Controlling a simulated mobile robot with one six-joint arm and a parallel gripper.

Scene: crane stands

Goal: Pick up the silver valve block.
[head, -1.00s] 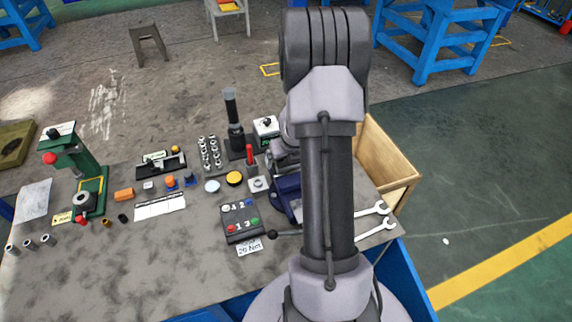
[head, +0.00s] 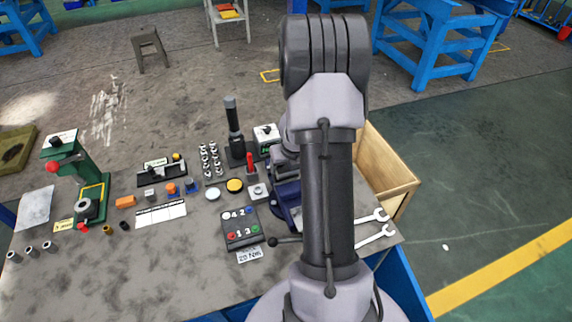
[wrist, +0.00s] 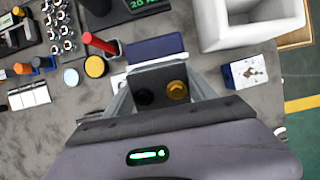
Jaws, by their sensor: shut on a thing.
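My gripper (wrist: 162,92) is shut on the silver valve block (wrist: 158,74), which looks dark grey in the wrist view. Its near face shows a black round port and a brass round fitting. The two fingers press on its left and right sides. The lower part of the block is hidden by my gripper body. In the head view my arm hides the gripper and the block.
A blue vise (head: 288,200) is partly hidden behind my arm. A red-handled tool (wrist: 100,43) stands left of the block in the wrist view. A white open box (wrist: 255,38) lies at right. A button panel (head: 240,228) and wrenches (head: 375,236) lie on the bench.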

